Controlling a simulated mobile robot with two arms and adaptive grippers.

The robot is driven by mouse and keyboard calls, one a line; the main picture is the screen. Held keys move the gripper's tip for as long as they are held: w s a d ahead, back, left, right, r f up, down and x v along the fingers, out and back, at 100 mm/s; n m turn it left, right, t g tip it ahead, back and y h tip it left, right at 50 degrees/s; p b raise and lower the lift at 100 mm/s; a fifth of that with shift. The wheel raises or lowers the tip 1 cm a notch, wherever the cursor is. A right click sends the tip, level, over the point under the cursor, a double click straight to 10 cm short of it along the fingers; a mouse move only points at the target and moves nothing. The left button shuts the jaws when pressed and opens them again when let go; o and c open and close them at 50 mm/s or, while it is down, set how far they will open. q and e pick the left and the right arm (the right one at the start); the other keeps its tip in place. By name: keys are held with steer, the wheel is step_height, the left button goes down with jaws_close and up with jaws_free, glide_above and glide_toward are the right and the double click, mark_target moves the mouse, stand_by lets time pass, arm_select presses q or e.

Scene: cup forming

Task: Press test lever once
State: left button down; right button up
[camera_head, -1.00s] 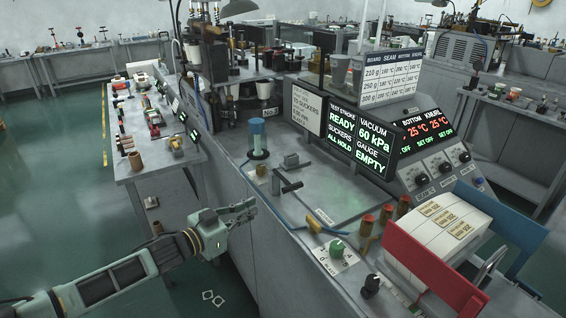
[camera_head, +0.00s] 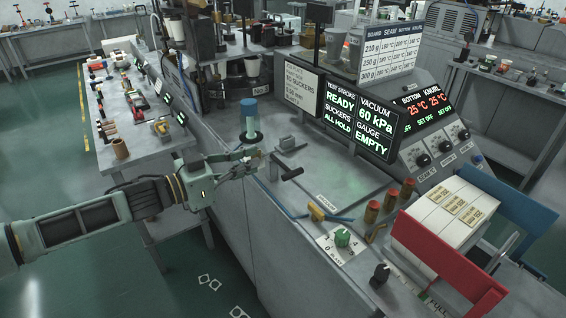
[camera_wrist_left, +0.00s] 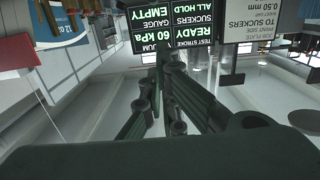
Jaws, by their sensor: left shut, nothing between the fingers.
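The test lever appears to be the small crank with a black handle (camera_head: 292,174) on the machine's grey top, beside a small grey block. My left gripper (camera_head: 258,158) is shut and empty at the machine's near left edge, just left of the lever. They look close, but I cannot tell whether they touch. In the left wrist view the fingers (camera_wrist_left: 168,75) show in front of the upside-down display, and I cannot make out the lever there. The display (camera_head: 359,117) reads test stroke ready, vacuum 60 kPa, suckers all hold, gauge empty. My right gripper is not in view.
The flat plate (camera_head: 345,180) right of the lever is clear.

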mark_target(283, 164)
arm_select(q)
steer(key=x, duration=0.3)
steer(key=p+x, duration=0.1)
steer(key=x, duration=0.2)
steer(key=p+x, duration=0.1)
steer(key=x, duration=0.1)
steer(key=shift+w+d+r, duration=0.2)
steer(key=shift+d, duration=0.15)
steer(key=f, duration=0.2)
steer(key=f+p, duration=0.1)
steer(key=shift+w+d+f, duration=0.15)
steer(key=shift+w+d, duration=0.2)
steer(key=shift+f, duration=0.5)
steer(key=f+m+b, duration=0.2)
steer(key=f, duration=0.1)
steer(key=s+f+m+b, duration=0.1)
steer(key=shift+d+f+m+b, duration=0.3)
steer(key=shift+d+b, duration=0.05)
steer(key=shift+d, duration=0.05)
steer(key=shift+f+m+b, duration=0.4)
steer(key=shift+m, duration=0.3)
steer(key=shift+a, duration=0.1)
